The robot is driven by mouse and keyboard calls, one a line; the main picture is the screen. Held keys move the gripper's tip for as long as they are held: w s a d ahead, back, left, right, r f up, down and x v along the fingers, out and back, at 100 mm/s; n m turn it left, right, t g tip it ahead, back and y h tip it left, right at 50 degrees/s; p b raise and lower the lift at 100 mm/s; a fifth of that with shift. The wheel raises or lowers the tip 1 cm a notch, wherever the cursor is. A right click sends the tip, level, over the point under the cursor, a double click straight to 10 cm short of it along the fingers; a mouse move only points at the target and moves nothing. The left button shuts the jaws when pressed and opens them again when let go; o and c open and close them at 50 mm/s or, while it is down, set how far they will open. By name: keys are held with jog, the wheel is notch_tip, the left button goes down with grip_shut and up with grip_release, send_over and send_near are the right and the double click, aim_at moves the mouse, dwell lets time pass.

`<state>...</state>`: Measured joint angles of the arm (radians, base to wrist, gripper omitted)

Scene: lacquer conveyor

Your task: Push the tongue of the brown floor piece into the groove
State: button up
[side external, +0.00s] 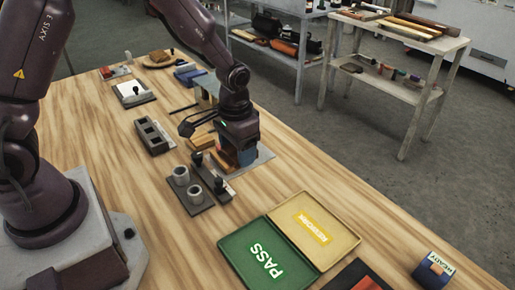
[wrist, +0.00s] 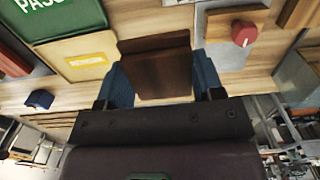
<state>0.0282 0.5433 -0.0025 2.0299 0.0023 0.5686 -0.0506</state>
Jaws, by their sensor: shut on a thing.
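My gripper (wrist: 160,85) has its blue fingers on both sides of the dark brown floor piece (wrist: 162,70) and is shut on it, as the wrist view shows. In the side external view my gripper (side external: 243,157) points down, low over a grey plate (side external: 263,157) on the table. The held piece is hidden there by the gripper. Lighter orange-brown wood (side external: 222,160) lies just left of the gripper. I cannot make out the groove or the tongue in either view, nor whether the held piece touches other wood.
The green PASS tray (side external: 236,245) and yellow REWORK tray (side external: 320,204) lie in front. Two grey cups (side external: 189,183) and a dark holder with a black knob (side external: 211,178) stand close left of my gripper. A red knob (wrist: 244,34) shows in the wrist view. The table between the plate and trays is clear.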

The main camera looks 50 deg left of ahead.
aim_at(263, 145)
jog(key=shift+s+a+r, duration=0.1)
jog(key=shift+s+r, duration=0.2)
jog(key=shift+s, duration=0.3)
jog(key=w+a+f, duration=0.3)
jog(key=w+f, duration=0.1)
jog(key=w, duration=0.1)
jog(key=w+a+f, duration=0.3)
jog(key=w+a, duration=0.1)
jog(key=w, duration=0.2)
jog(key=w+a+f, duration=0.3)
jog(key=w+f, duration=0.1)
jog(key=w, duration=0.2)
jog(key=shift+a+f, duration=0.35)
jog(key=shift+w+a+f, duration=0.3)
jog(key=shift+a+f, duration=0.05)
jog(key=shift+s, duration=0.15)
jog(key=shift+s, duration=2.8)
jog(key=shift+s, duration=1.1)
jog(key=o, duration=1)
